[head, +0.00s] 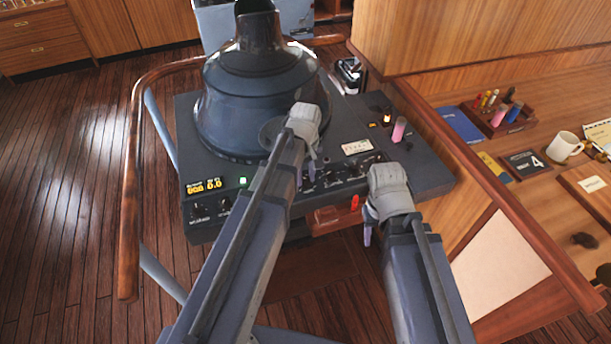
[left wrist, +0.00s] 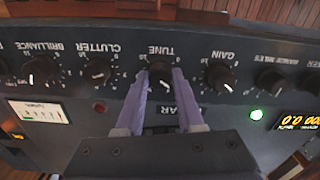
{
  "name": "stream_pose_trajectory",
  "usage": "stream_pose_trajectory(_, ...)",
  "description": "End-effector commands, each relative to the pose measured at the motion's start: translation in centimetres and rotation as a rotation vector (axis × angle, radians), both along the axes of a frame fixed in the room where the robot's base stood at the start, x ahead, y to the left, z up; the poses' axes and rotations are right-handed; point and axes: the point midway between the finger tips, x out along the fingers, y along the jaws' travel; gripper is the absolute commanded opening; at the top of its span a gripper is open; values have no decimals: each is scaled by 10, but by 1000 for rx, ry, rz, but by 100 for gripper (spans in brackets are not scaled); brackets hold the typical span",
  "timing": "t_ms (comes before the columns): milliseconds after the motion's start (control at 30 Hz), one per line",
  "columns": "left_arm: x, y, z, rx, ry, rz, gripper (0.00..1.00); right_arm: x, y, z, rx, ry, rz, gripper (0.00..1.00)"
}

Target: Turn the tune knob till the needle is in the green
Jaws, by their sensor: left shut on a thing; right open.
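The black tune knob (left wrist: 160,74) is on the radar console's front panel, under the label TUNE, which appears upside down in the left wrist view. My left gripper (left wrist: 161,84) is shut on it, one purple finger on each side. In the head view my left gripper (head: 305,172) reaches down at the panel, and my arm hides part of the knob row. The tuning meter (left wrist: 40,111) is a small white dial; it also shows in the head view (head: 358,147). Its needle is too small to read. My right gripper (head: 367,232) is open and empty, at the panel's right front.
Gain (left wrist: 219,76) and clutter (left wrist: 97,72) knobs flank the tune knob closely. A green lamp (left wrist: 256,114) is lit. The dark viewing hood (head: 255,95) rises behind. A wooden handrail (head: 131,200) runs left. A desk with a mug (head: 565,146) stands right.

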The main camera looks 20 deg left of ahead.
Motion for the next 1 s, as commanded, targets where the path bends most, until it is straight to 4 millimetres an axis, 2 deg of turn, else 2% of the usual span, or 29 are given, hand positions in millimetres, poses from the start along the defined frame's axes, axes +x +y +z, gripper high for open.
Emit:
stream_pose_trajectory(400, 0, 0, 0, -1, 1, 5, 0, 0, 0, 0, 0, 0, 0, 50)
stream_pose_trajectory(433, 0, 0, 0, -1, 1, 5, 39, 0, 0, 0, 0, 0, 0, 50)
stream_pose_trajectory(600, 0, 0, 0, -1, 1, 5, 58, 0, 0, 0, 0, 0, 0, 50)
stream_pose_trajectory(700, 0, 0, 0, 0, 0, 5, 67, 0, 0, 0, 0, 0, 0, 50)
stream_pose_trajectory(1000, 0, 0, 2, 0, 0, 5, 67, 0, 0, 2, 0, 0, 0, 50)
